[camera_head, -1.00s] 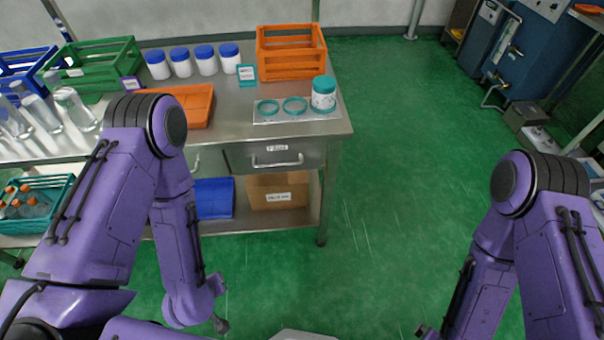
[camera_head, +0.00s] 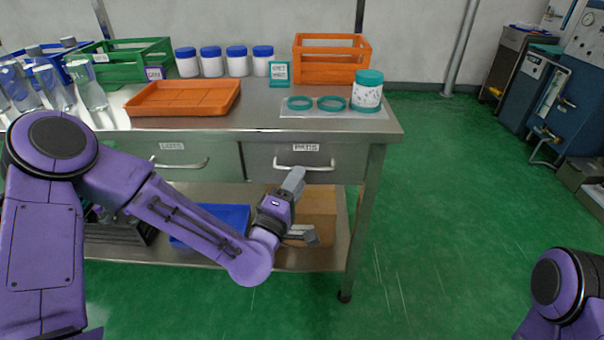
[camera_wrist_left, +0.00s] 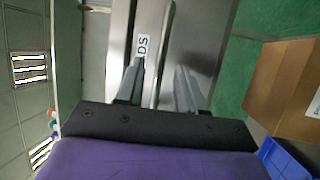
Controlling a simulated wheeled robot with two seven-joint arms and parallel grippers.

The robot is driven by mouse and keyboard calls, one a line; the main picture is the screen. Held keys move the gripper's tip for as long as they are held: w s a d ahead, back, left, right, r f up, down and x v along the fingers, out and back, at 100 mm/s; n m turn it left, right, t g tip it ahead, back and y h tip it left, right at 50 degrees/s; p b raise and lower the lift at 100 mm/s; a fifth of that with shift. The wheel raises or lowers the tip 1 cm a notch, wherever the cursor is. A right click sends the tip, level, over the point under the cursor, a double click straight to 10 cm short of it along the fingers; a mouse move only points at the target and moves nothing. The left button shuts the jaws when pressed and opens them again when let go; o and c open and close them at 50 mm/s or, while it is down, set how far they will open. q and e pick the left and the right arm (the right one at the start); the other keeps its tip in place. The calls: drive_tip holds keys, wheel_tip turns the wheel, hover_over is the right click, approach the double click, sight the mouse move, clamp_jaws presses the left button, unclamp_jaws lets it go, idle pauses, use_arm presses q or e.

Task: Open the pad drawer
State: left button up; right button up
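The pad drawer (camera_head: 290,157) is the grey right-hand drawer under the steel tabletop, with a "PADS" label and a horizontal bar handle (camera_head: 304,167). Its front looks flush, so it is closed. My left gripper (camera_head: 300,208) is open and empty, in front of the drawer and slightly below the handle. In the left wrist view, the handle (camera_wrist_left: 164,50) lines up between the two spread fingers (camera_wrist_left: 161,88), with the label on the drawer front beside it. I cannot tell whether the fingertips reach past the handle. My right gripper is out of view.
A second drawer (camera_head: 181,167) is on the left. On the tabletop are an orange tray (camera_head: 183,97), an orange crate (camera_head: 331,59) and a white, teal-lidded jar (camera_head: 367,91). A blue bin (camera_head: 222,220) and cardboard box (camera_head: 318,205) sit below.

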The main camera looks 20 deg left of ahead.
use_arm(q)
drive_tip(key=x, duration=0.3)
drive_tip(key=shift+w+f, duration=0.1)
drive_tip(key=shift+c, duration=0.4)
clamp_jaws()
